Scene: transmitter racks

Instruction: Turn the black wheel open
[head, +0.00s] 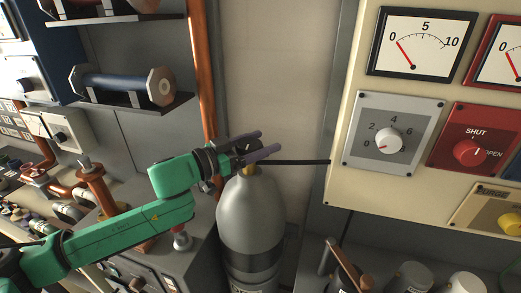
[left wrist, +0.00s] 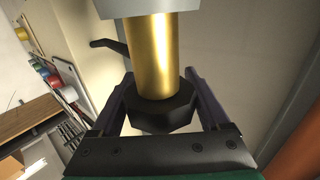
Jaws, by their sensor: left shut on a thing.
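The black wheel (left wrist: 165,115) is a faceted knob on a brass stem (left wrist: 152,55) in the left wrist view. In the head view the stem tops a grey gas cylinder (head: 250,215), and the wheel is mostly hidden by my gripper. My left gripper (head: 267,141) is shut on the wheel, one finger on each side. Both fingers also show in the left wrist view (left wrist: 160,92). My green left arm reaches in from the left. My right gripper is not in view.
A thin black pipe (head: 300,162) runs from the cylinder top toward the cream panel (head: 348,185), which carries a dial and a red switch (head: 466,152). A copper pipe (head: 203,70) rises behind. Grey equipment (head: 125,240) stands below my arm.

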